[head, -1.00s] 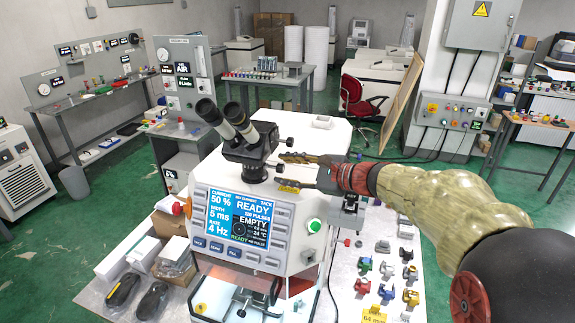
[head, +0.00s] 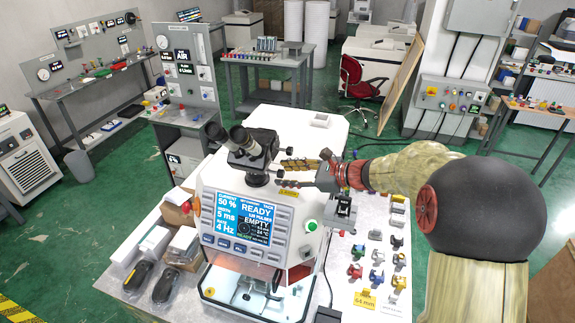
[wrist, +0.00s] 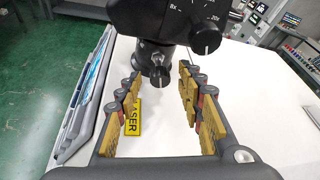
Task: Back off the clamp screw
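The white bench machine carries a black binocular microscope (head: 250,150) on its top. In the wrist view, the microscope's dark column (wrist: 160,25) comes down between and beyond my fingers. A small dark knob (wrist: 160,76) sticks out low on the column, facing me; it may be the clamp screw, but I cannot be sure. A larger black knob (wrist: 205,40) beside scale marks sits higher, to the right. My gripper (head: 284,175) is open and empty, just right of the microscope and pointing at it. In the wrist view, its fingers (wrist: 160,92) stand well apart, touching nothing visible.
The machine's front panel (head: 240,219) reads READY and EMPTY. A yellow label (wrist: 133,118) lies on the white top near the left finger. Small coloured fixtures (head: 377,277) stand on the bench (head: 345,275) to the right. Boxes (head: 155,243) sit at the left.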

